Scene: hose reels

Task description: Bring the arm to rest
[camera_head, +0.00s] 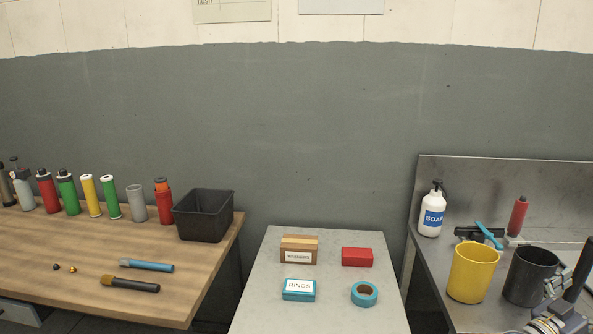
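Part of my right arm and gripper (560,290) shows at the lower right corner, over the front of the steel bench. It is cut off by the frame edge, and I cannot tell whether it is open or shut. A dark upright bar rises beside it; I cannot tell whether this is a finger or a separate object. My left arm and gripper are not in view.
A dark grey cup (531,275) and a yellow cup (473,272) stand close to my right gripper. A soap bottle (432,215) stands behind. The middle table (335,317) holds boxes and blue tape. The wooden bench (75,237) holds cylinders and a black bin (203,217).

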